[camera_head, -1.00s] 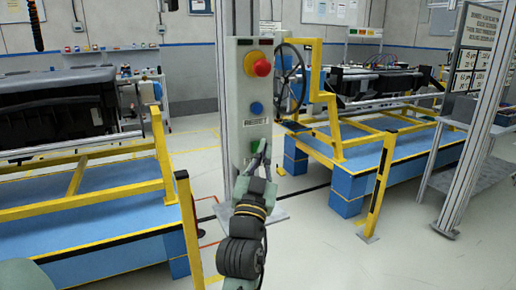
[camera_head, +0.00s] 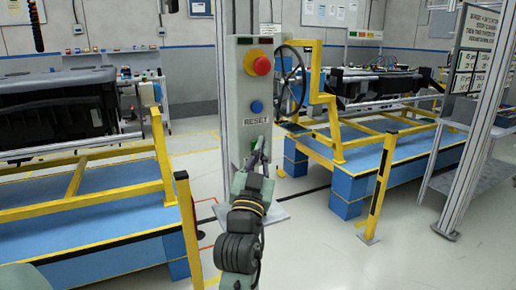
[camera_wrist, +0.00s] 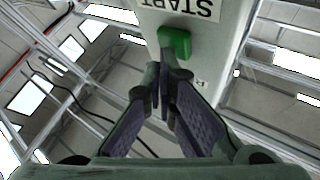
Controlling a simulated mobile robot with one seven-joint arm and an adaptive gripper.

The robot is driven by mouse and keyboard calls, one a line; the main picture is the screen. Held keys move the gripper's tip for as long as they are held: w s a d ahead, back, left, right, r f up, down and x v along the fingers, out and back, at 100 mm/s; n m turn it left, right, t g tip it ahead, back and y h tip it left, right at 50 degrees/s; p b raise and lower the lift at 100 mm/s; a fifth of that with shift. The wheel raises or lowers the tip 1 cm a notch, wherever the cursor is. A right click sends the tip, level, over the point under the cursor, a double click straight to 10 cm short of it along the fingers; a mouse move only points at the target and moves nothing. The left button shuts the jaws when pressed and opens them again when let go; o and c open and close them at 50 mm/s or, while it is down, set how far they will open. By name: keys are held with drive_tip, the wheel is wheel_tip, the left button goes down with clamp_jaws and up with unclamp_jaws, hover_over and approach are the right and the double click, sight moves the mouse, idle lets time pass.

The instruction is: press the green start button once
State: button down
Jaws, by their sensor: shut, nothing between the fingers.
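The green start button (camera_wrist: 176,42) shows in the wrist view on a pale panel, below an upside-down START label (camera_wrist: 178,8). In the head view only a small part of the green button (camera_head: 253,145) shows low on the control post, mostly hidden behind my fingers. My gripper (camera_wrist: 160,70) is shut and empty. Its fingertips are very close to the button's lower edge in the wrist view; I cannot tell whether they touch it. In the head view my gripper (camera_head: 260,145) points up and away at the lower part of the panel.
The control post (camera_head: 240,92) also carries a red emergency button (camera_head: 261,66) on yellow and a blue button (camera_head: 257,107) above a RESET label (camera_head: 255,121). Blue platforms with yellow rails (camera_head: 90,225) stand on both sides.

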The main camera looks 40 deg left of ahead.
drive_tip(key=shift+w+a, duration=0.1)
drive_tip(key=shift+a, duration=0.15)
drive_tip(key=shift+d, duration=0.1)
idle(0.4)
drive_tip(key=shift+s+d, duration=0.35)
drive_tip(key=shift+d, duration=0.35)
drive_tip(key=d, duration=0.1)
drive_tip(key=s+d, duration=0.1)
drive_tip(key=d, duration=0.1)
drive_tip(key=s+d, duration=0.1)
drive_tip(key=shift+d, duration=0.3)
idle(0.7)
